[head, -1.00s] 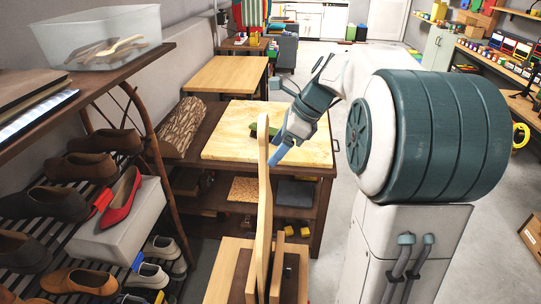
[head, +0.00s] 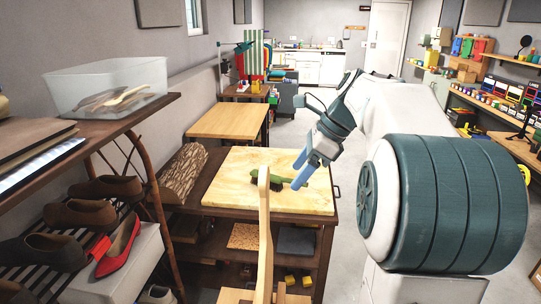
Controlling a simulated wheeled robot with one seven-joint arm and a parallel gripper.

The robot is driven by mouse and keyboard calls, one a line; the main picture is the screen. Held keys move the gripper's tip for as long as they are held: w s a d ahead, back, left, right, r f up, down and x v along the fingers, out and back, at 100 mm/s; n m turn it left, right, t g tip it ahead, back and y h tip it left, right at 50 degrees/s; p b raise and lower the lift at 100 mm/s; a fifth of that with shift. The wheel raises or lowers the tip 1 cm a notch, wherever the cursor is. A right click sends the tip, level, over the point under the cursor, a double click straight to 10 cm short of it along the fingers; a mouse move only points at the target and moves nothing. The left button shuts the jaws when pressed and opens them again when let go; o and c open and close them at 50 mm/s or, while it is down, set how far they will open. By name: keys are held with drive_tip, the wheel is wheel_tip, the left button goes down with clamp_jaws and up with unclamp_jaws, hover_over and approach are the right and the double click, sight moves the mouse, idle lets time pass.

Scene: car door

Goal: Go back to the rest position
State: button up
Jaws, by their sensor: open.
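My gripper (head: 299,173) is at the centre right, at the end of my arm, pointing down and left. Its two blue fingers are spread apart with nothing seen between them. In the picture the fingers overlap the right end of a green brush-like object (head: 288,173) with dark bristles, which is on a pale wooden board (head: 235,180). I cannot tell how high the fingers are above it. No car door shows in this view.
The board tops a dark wooden workbench (head: 327,232) with shelves. An upright wooden piece (head: 265,235) stands in front of it. A shoe rack (head: 150,190) with a clear bin (head: 108,90) is at left. Grey floor (head: 300,122) shows beyond, and stocked shelves (head: 490,100) are at right.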

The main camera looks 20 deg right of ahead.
drive_tip(key=s+a+f+n+h, duration=0.3)
drive_tip(key=s+a+f+n, duration=0.1)
drive_tip(key=s+f+n, duration=0.3)
drive_tip(key=s+a+f+n+h, duration=0.2)
drive_tip(key=s+f+n, duration=0.6)
drive_tip(key=s+n, duration=0.4)
drive_tip(key=shift+s+a+n+h, duration=0.15)
drive_tip(key=shift+a+n+h, duration=0.25)
drive_tip(key=shift+a+n, duration=0.85)
drive_tip(key=shift+d+n, duration=0.35)
drive_tip(key=shift+d, duration=0.05)
